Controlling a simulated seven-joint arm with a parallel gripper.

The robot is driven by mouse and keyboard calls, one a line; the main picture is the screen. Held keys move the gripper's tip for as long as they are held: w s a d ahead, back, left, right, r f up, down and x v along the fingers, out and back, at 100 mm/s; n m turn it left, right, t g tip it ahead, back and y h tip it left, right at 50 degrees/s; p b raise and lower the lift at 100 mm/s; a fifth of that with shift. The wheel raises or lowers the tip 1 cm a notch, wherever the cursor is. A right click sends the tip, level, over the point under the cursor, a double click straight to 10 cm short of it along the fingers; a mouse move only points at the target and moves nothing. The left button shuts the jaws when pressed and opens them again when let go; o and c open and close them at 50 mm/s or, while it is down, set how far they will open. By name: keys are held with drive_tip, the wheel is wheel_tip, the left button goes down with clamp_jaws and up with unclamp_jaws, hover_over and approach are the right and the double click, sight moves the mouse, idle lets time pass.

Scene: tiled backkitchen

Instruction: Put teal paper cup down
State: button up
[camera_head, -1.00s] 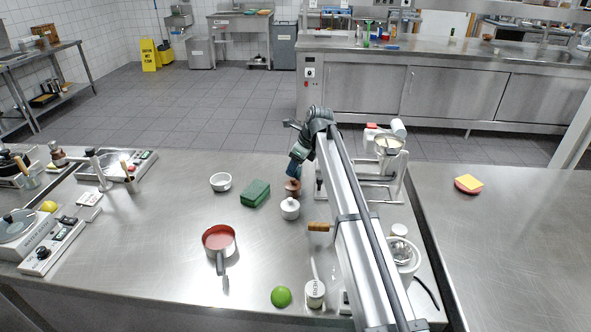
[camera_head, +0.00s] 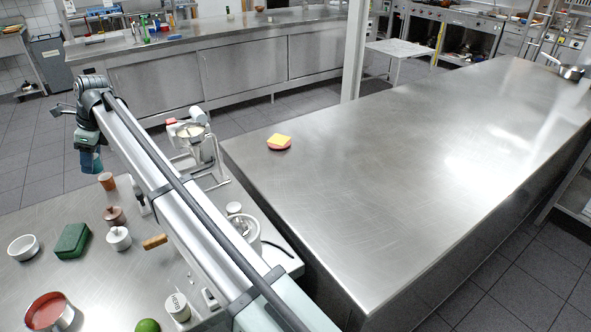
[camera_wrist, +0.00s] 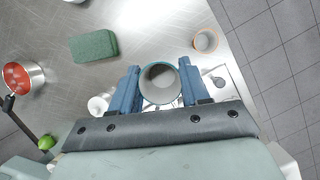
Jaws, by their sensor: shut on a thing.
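My gripper (camera_head: 89,150) is over the left side of the near counter in the head view. In the wrist view, its two blue fingers (camera_wrist: 159,70) stand on either side of the teal paper cup (camera_wrist: 160,80) and are shut on it. I look into the cup's open round mouth from above. In the head view the cup is hard to tell apart from the blue-teal fingers. The gripper appears to be above the steel counter (camera_head: 60,208); the gap under the cup is not clear.
A green block (camera_head: 72,241), white bowl (camera_head: 23,248) and red pan (camera_head: 50,312) lie left.

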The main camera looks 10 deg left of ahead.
wheel_tip(320, 180, up, 9)
drive_tip(key=w+d+m+t, duration=0.1)
drive_tip(key=w+d+m, duration=0.1)
drive_tip(key=w+d, duration=0.75)
drive_tip(key=w+d+m, duration=0.1)
drive_tip(key=w+d, duration=0.5)
drive_tip(key=d, duration=0.7)
drive_tip(key=w+d+m+t, duration=0.1)
drive_tip(key=w+d+m, duration=0.1)
drive_tip(key=w+d, duration=0.75)
drive_tip(key=w+d+m+t, duration=0.2)
drive_tip(key=d+m, duration=0.2)
drive_tip(key=d, duration=2.7)
drive_tip(key=shift+w+f, duration=0.15)
drive_tip(key=shift+f, duration=5.15)
drive_tip(key=shift+w+f, duration=0.15)
drive_tip(key=shift+f, duration=5.15)
drive_tip(key=shift+f, duration=0.15)
drive_tip(key=o, duration=1.1)
drive_tip(key=shift+c, duration=0.2)
